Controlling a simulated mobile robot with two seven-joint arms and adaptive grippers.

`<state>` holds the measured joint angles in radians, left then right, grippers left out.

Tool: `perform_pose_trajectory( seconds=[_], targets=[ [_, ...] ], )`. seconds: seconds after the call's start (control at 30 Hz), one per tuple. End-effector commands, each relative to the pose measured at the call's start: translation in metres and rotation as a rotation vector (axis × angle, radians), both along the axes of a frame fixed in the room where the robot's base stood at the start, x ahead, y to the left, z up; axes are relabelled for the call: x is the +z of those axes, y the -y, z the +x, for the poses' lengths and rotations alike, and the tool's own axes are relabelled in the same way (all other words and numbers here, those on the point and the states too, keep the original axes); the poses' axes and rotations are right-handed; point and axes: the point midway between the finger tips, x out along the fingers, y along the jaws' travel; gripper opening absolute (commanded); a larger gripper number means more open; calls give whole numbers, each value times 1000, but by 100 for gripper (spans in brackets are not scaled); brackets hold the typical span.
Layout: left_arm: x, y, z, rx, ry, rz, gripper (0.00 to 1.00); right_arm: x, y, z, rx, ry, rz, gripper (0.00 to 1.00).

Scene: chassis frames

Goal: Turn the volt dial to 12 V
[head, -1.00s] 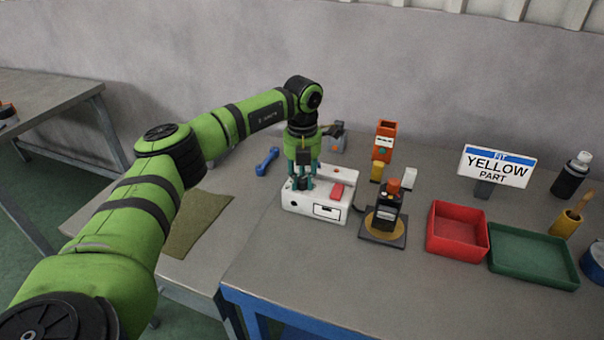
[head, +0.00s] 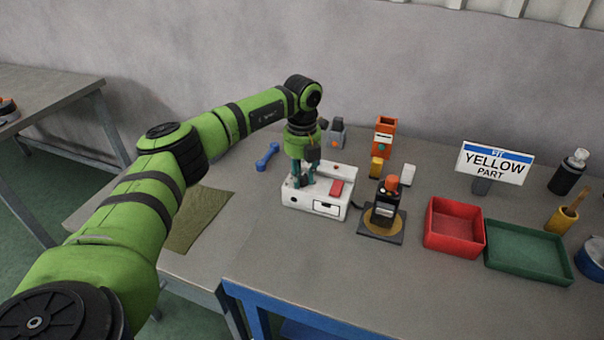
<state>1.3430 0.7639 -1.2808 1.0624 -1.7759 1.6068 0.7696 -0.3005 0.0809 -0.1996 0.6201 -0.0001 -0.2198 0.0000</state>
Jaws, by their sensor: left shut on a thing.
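A white box (head: 298,199) with a red rocker switch (head: 336,188) and a small display on its front stands on the grey bench. My left gripper (head: 303,183) points straight down over the left part of the box top. Its teal fingers are shut on the volt dial, which they mostly cover. The dial's pointer and its markings cannot be read in the head view. My right gripper is not in view.
Right of the box stands a black device (head: 384,208) with an orange top on a dark pad. Further right are a red tray (head: 455,245), a green tray (head: 530,277) and a "YELLOW PART" sign (head: 495,164).

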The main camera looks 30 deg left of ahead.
Motion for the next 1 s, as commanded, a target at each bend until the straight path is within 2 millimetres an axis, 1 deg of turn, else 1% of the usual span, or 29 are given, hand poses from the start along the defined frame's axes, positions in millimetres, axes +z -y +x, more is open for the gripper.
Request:
perform_pose_trajectory(
  seconds=[0.03,0.17,0.2,0.23,0.27,0.57,0.67,0.77,0.87,1.0],
  targets=[
    [5,-2,4,4,20,2,0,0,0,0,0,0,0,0],
    [5,-2,4,3,20,2,0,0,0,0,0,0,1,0],
    [5,-2,4,3,20,2,32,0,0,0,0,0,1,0],
    [5,-2,4,3,19,2,44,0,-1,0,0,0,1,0],
    [5,-2,4,3,19,2,52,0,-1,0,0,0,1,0],
    [3,-1,2,0,8,1,52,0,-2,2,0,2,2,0],
    [7,-1,2,0,8,1,52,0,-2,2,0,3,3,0],
    [19,-1,2,0,10,0,52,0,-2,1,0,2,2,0],
    [38,-1,3,0,13,0,52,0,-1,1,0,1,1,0],
    [70,-1,3,1,13,0,52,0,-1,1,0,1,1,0]
  ],
)
